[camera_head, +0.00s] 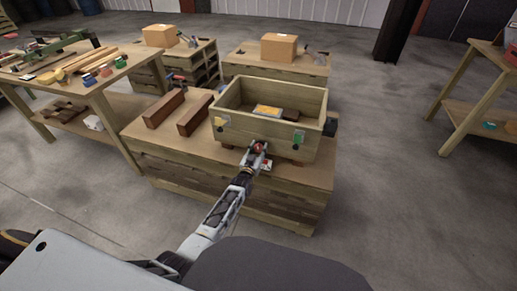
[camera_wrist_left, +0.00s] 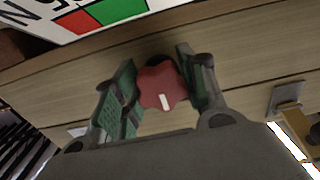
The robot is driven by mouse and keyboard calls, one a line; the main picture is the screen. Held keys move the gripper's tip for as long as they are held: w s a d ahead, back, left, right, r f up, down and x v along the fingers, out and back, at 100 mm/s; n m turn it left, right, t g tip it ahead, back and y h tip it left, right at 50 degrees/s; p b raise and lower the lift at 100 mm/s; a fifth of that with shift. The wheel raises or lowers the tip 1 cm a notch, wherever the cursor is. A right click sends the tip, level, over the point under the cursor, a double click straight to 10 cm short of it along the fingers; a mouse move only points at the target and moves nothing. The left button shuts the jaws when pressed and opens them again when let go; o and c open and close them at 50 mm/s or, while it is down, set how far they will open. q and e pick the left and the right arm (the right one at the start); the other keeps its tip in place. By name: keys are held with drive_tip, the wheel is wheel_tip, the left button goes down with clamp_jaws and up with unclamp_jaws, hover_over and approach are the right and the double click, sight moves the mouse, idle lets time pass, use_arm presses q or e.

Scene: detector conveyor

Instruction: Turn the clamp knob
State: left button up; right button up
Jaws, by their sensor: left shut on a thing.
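The clamp knob (camera_wrist_left: 162,88) is red and lobed, with a white mark near its lower edge, in the left wrist view. It sits on the front wall of an open wooden box (camera_head: 244,128) and shows small and red in the head view. My left gripper (camera_head: 257,152) is at that front wall. In the left wrist view its two green-padded fingers (camera_wrist_left: 158,72) stand on either side of the knob and are shut on it. The fingers hide part of the knob's sides in the head view. My right gripper is in neither view.
The box stands on a wooden workbench (camera_head: 160,148) beside two dark wooden blocks (camera_head: 195,115). A yellow-and-white item (camera_head: 267,111) lies inside it. A bench with tools (camera_head: 118,63) is at left, and cartons (camera_head: 279,47) stand behind.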

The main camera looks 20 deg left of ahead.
use_arm(q)
drive_tip(key=shift+f+n, duration=0.1)
drive_tip(key=shift+n, duration=1.2)
drive_tip(key=o, duration=1)
drive_tip(key=shift+o, duration=0.2)
drive_tip(key=s, duration=1.2)
drive_tip(key=shift+a, duration=0.15)
